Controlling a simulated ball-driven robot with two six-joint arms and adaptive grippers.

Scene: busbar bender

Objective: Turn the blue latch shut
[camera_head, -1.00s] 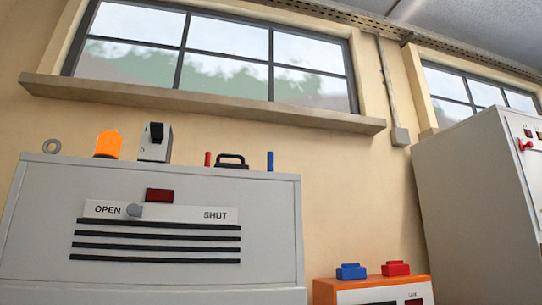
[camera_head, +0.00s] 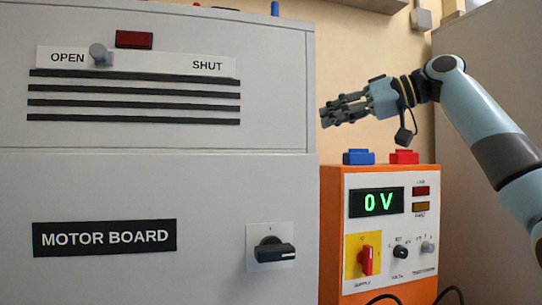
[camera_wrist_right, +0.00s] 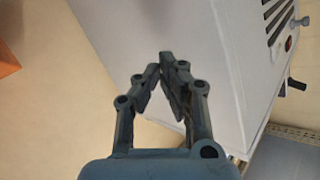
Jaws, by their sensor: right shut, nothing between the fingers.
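No part that I can clearly tell as a blue latch shows. A blue block (camera_head: 358,157) sits on top of the orange supply box, beside a red one. A blue peg (camera_head: 275,8) stands on the cabinet's top edge. A grey knob (camera_head: 98,52) sits at the OPEN end of a plate (camera_head: 150,60) marked OPEN and SHUT on the cabinet front. My right gripper (camera_head: 328,116) is shut and empty beside the cabinet's right edge, above the blue block, pointing left. In the right wrist view its fingertips (camera_wrist_right: 165,62) meet. My left gripper is not in view.
The grey MOTOR BOARD cabinet (camera_head: 200,180) fills the left, with a black rotary handle (camera_head: 273,252) low on its front. The orange supply box (camera_head: 335,240) reads 0 V and carries a red switch (camera_head: 367,260). Cables hang below it.

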